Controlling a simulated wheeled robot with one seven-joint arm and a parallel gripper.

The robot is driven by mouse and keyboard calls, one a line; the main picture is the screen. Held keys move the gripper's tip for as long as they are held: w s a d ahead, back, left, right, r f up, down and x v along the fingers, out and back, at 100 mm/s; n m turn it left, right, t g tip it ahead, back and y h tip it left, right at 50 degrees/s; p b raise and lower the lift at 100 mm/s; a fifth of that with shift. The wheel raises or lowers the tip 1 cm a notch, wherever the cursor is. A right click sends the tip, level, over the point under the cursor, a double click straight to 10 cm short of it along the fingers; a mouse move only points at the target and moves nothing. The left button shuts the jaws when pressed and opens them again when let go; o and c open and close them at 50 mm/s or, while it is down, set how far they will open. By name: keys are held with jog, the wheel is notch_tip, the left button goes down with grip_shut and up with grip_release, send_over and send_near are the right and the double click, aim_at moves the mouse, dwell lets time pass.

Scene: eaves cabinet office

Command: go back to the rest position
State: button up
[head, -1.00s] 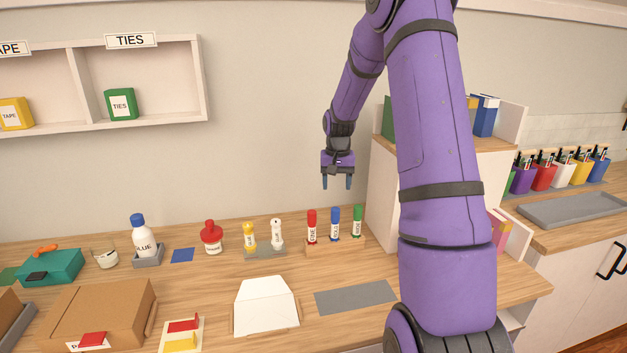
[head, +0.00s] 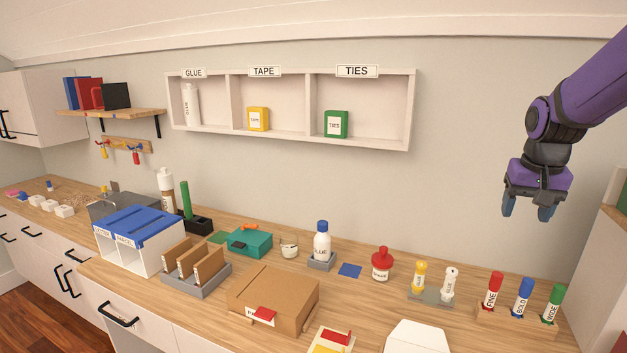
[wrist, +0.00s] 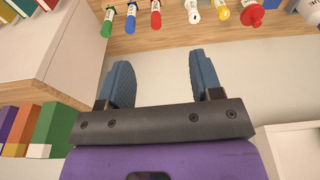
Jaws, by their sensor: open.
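My gripper (head: 528,207) hangs in the air at the right of the head view, above the red, blue and green markers and in front of the wall. Its two blue fingers are apart with nothing between them. The wrist view also shows the open, empty gripper (wrist: 160,78), with the counter edge and the bottles and markers beyond the fingertips. My purple arm comes in from the upper right of the head view.
Under the gripper stand a red marker (head: 493,291), a blue marker (head: 522,298) and a green marker (head: 552,304). A wall shelf (head: 411,110) holds glue, tape and ties. A cardboard box (head: 274,296) sits on the counter. A white cabinet (head: 597,255) stands at the right.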

jog(key=s+a+r+n+t, duration=0.1)
jog(key=s+a+r+n, duration=0.1)
jog(key=s+a, duration=0.4)
jog(key=s+a+r+n+t+y, duration=0.1)
jog(key=s+a+r, duration=0.3)
jog(key=s, duration=1.1)
jog(key=a+n+t, duration=0.1)
jog(key=a, duration=0.2)
jog(key=shift+s+a+n, duration=0.15)
jog(key=shift+s+n, duration=0.1)
jog(key=shift+n, duration=0.15)
jog(key=shift+c, duration=0.3)
